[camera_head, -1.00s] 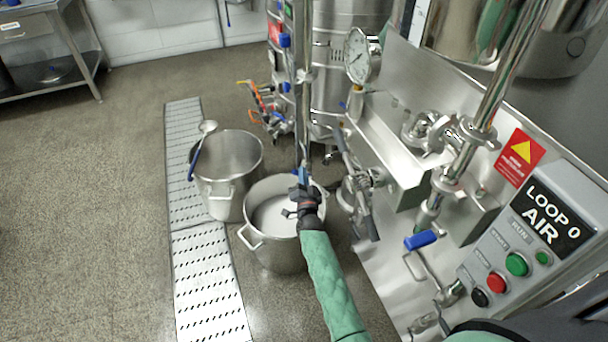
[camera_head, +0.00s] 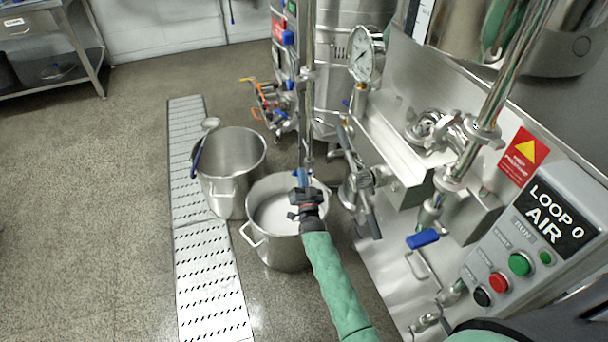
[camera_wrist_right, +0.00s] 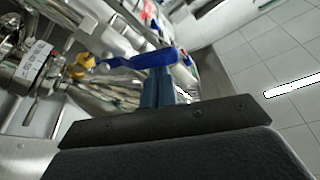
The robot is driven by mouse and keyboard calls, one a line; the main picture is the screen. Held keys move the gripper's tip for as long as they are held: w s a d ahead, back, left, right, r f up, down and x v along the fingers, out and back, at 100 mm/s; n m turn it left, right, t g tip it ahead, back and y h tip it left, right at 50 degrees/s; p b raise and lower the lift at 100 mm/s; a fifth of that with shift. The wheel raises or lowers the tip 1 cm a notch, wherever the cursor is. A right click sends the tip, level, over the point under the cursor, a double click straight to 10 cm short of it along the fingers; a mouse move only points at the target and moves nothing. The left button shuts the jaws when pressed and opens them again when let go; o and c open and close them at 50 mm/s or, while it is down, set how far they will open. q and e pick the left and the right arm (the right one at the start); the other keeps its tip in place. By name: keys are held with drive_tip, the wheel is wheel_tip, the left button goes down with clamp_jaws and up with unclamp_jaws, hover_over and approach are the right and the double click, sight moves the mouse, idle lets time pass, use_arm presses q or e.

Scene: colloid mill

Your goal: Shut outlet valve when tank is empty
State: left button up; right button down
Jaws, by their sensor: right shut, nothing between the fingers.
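My right gripper (camera_head: 302,180) is shut and empty, with blue fingertips, above the front steel pot at the lower end of a vertical steel pipe (camera_head: 306,120). In the right wrist view the shut fingers (camera_wrist_right: 158,88) are close to a blue lever handle (camera_wrist_right: 142,60); I cannot tell whether they touch. In the head view the gripper hides most of that spot. The front pot (camera_head: 282,256) holds something whitish. Another blue lever (camera_head: 422,239) is on the machine's bent pipe at right. Which lever is the outlet valve is unclear. My left gripper is out of view.
A pressure gauge (camera_head: 364,54), a control panel with buttons (camera_head: 520,264) and pipework crowd the right.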

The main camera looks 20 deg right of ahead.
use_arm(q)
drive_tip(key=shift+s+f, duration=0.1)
use_arm(e)
drive_tip(key=shift+a+f+n+t+y, duration=0.15)
drive_tip(key=shift+f+n+y, duration=0.3)
drive_tip(key=shift+n, duration=0.7)
drive_tip(key=shift+a+f+n+t+y, duration=0.1)
drive_tip(key=shift+a+f+n+y, duration=0.35)
drive_tip(key=shift+n, duration=0.65)
drive_tip(key=shift+a+f+n+t+y, duration=0.1)
drive_tip(key=shift+f+n+y, duration=0.4)
drive_tip(key=shift+n, duration=0.65)
drive_tip(key=shift+r+y, duration=0.1)
drive_tip(key=shift+y, duration=0.2)
